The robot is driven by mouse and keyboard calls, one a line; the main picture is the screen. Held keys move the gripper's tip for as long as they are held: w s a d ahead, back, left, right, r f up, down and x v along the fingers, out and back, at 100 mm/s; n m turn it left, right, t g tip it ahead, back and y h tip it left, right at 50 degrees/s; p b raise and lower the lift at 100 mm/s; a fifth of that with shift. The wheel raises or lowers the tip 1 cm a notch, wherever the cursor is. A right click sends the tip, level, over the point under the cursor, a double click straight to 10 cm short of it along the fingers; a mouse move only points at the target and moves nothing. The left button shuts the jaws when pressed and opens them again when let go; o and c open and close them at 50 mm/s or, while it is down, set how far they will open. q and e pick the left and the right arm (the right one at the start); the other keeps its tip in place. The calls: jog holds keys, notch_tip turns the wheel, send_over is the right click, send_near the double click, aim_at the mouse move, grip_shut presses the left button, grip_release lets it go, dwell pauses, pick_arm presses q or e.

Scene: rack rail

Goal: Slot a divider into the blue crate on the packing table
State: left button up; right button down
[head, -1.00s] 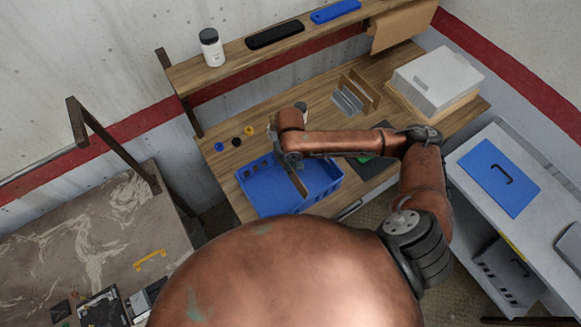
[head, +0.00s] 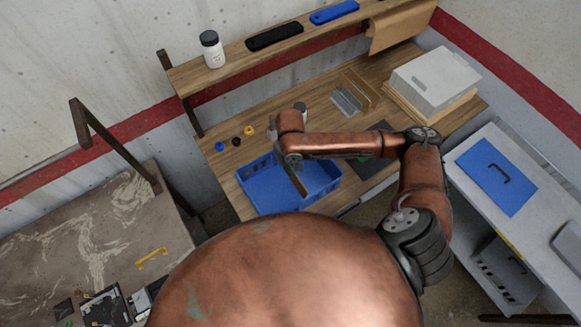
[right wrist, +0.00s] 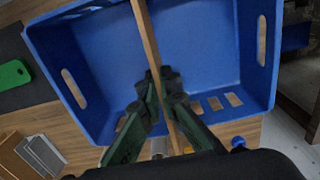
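The blue crate (head: 268,200) stands on the wooden packing table (head: 222,172). It fills much of the right wrist view (right wrist: 215,50). A thin brown divider (head: 299,184) is held on edge at the crate; it also shows in the right wrist view (right wrist: 147,35). My right gripper (right wrist: 163,90) is shut on the divider, its dark fingers on either side. In the head view the wrist partly hides the gripper and the crate's far side. I cannot tell whether the divider's lower edge sits in a slot. My left gripper is not in view.
A rack (head: 346,103) with upright grey and brown panels stands farther back on the table. A pale grey box (head: 436,76) is at the right. Small blue, black and yellow pieces (head: 249,131) lie behind the crate. A shelf (head: 230,72) runs above.

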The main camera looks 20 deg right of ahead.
jog(key=shift+f+b, duration=0.5)
jog(key=shift+f, duration=1.8)
jog(key=c, duration=2.1)
grip_release()
jog(key=shift+r, duration=0.1)
notch_tip(320, 180, up, 12)
jog(key=shift+f, duration=0.1)
